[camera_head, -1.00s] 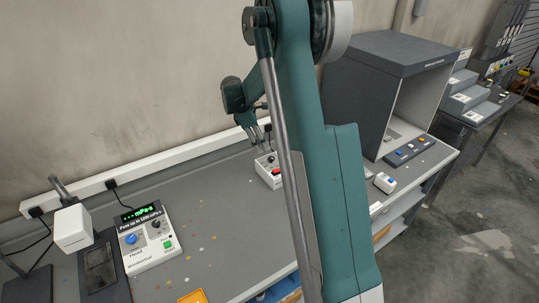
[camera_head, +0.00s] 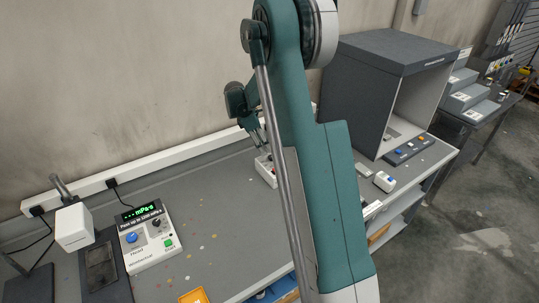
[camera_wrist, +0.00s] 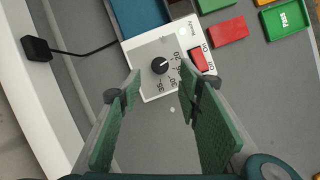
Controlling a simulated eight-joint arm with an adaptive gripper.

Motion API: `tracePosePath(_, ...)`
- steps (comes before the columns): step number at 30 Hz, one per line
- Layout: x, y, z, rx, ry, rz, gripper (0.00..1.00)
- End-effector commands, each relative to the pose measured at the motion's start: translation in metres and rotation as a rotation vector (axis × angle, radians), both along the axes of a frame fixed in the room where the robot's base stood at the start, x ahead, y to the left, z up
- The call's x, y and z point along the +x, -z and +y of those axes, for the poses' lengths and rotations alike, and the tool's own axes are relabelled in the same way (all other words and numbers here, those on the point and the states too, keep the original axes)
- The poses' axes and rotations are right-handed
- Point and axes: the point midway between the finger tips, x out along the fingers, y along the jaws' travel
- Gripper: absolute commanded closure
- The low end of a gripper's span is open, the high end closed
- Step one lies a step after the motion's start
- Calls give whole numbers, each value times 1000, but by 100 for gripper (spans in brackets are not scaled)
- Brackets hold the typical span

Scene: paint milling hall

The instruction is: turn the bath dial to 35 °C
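The bath dial (camera_wrist: 160,66) is a black knob on a white control box (camera_wrist: 150,49), with numbers printed around it. Its pale pointer mark appears to face right, towards the low end of the scale; the exact reading is too small to tell. The 35 mark (camera_wrist: 160,87) is on the side of the dial nearer my gripper. My gripper (camera_wrist: 160,88) is open, its green-padded fingers apart on either side of the space before the dial, holding nothing. In the head view, my gripper (camera_head: 259,144) is above the box (camera_head: 265,172), which my arm partly hides.
A red ON switch (camera_wrist: 199,59) is beside the dial, near the right finger. A blue bath part (camera_wrist: 143,15) adjoins the box. A black plug and cable (camera_wrist: 37,48) are at left. A viscometer panel (camera_head: 148,237) stands far left.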

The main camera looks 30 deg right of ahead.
Motion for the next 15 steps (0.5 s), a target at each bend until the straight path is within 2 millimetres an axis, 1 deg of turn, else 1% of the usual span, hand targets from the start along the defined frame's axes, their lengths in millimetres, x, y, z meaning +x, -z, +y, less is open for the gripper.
tracePosePath(9, -6, 34, -14, 0, 2, 0, 65)
tracePosePath(15, -8, 52, -20, 0, 0, 0, 65)
